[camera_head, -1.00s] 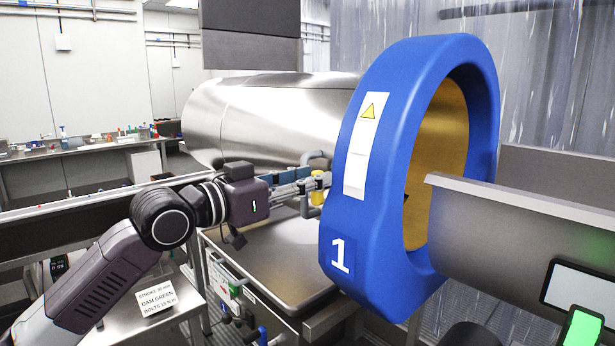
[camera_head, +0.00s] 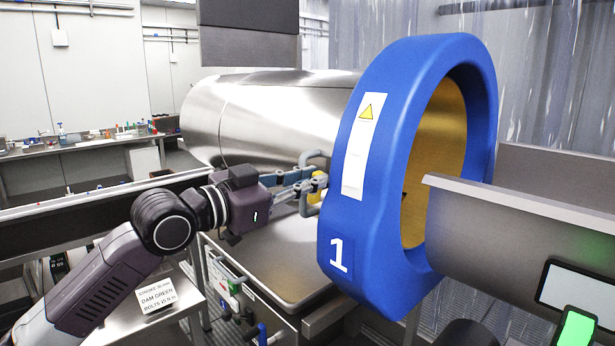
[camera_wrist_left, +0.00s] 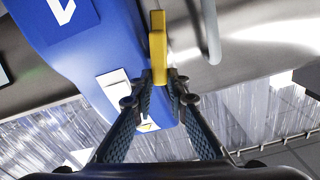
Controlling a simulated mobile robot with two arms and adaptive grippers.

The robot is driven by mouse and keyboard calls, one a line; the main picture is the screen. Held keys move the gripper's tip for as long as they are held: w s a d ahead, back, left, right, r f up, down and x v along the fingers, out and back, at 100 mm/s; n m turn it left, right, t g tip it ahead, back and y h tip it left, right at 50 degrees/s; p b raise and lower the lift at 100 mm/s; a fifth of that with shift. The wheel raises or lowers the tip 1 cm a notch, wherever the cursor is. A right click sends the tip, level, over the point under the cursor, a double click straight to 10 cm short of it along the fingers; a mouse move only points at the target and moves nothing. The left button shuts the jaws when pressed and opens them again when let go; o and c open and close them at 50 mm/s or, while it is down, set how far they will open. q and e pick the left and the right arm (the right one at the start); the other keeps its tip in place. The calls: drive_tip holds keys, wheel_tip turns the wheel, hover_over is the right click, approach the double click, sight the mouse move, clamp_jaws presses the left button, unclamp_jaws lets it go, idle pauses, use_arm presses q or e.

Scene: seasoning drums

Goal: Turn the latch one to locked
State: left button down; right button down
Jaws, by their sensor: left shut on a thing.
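The latch is a small yellow handle (camera_head: 318,182) at the left side of the blue ring (camera_head: 345,215) marked 1. In the left wrist view the yellow handle (camera_wrist_left: 158,45) stands upright in the picture, beside the blue ring and the steel drum. My left gripper (camera_head: 312,187) reaches it from the left. In the wrist view my left gripper (camera_wrist_left: 166,82) is shut on the lower end of the yellow handle. The fingers partly hide the latch in the head view. My right gripper is not in view.
The steel drum (camera_head: 255,115) lies behind the gripper. Grey bent handles (camera_head: 313,156) are close to the fingers. A metal tray (camera_head: 275,260) lies below. A grey trough (camera_head: 500,225) runs out of the ring to the right. A panel (camera_head: 575,290) stands at lower right.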

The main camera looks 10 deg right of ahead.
use_arm(q)
drive_tip(key=c, duration=1.9)
unclamp_jaws()
drive_tip(key=shift+s+a, duration=0.1)
drive_tip(key=shift+a, duration=0.05)
drive_tip(key=v, duration=1.1)
drive_tip(key=shift+s+a, duration=0.2)
drive_tip(key=shift+a, duration=0.1)
drive_tip(key=shift+o, duration=0.3)
